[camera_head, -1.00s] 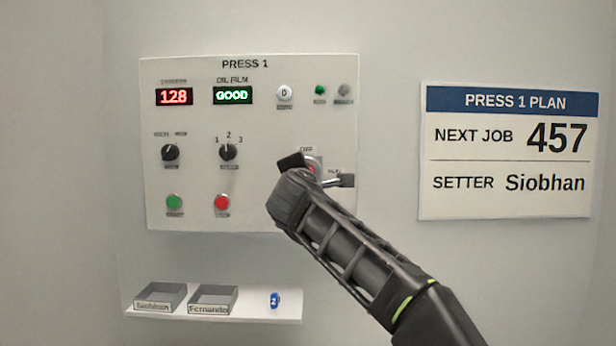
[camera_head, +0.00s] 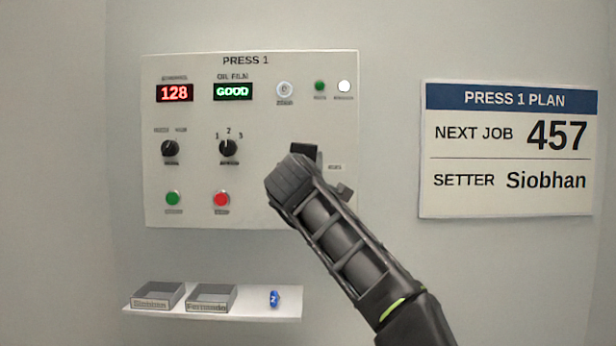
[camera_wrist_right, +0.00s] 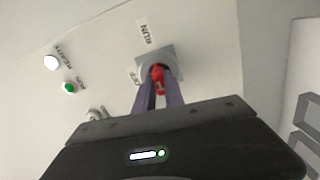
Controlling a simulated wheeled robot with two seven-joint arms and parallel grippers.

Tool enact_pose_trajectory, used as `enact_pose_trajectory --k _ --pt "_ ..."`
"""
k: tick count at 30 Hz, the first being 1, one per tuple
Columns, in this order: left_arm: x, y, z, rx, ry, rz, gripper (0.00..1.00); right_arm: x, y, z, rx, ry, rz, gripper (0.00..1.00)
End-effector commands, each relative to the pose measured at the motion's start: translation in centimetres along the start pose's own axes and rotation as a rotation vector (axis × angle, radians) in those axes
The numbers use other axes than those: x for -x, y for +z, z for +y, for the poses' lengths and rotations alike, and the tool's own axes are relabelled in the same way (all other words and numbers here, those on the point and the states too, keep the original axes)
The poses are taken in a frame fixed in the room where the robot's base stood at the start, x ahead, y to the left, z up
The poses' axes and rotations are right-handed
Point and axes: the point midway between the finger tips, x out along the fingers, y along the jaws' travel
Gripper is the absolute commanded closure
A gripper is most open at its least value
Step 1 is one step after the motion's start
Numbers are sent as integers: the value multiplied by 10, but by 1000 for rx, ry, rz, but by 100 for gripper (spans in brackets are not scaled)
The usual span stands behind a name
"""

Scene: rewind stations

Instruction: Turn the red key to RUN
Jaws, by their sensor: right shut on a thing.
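The red key (camera_wrist_right: 158,76) sits in a round grey lock on the press panel. My right gripper (camera_wrist_right: 160,84) is shut on it, a finger on each side. In the right wrist view, the RUN label (camera_wrist_right: 146,33) is above the lock and the OFF label (camera_wrist_right: 134,78) is to its left. The key's visible length lies roughly in line with RUN; its exact angle is partly hidden by the fingers. In the head view, my right gripper and forearm cover the key and lock. My left gripper is not in view.
The PRESS 1 panel (camera_head: 255,185) also carries two black selector knobs, green and red buttons, and displays reading 128 and GOOD. A white lamp (camera_head: 344,87) at its top right is bright. A shelf (camera_head: 255,310) below holds two trays and a blue tag (camera_head: 274,299).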

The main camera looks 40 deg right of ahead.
Motion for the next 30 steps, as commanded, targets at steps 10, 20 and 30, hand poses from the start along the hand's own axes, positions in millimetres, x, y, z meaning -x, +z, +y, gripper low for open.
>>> enact_pose_trajectory --k 10,20,30 --pt "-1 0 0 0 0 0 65 0 0 0 -20 -2 1 64" --pt "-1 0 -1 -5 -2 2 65 1 0 0 -18 -1 0 61" --pt "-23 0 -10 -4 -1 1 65 44 0 -2 -19 2 2 61"
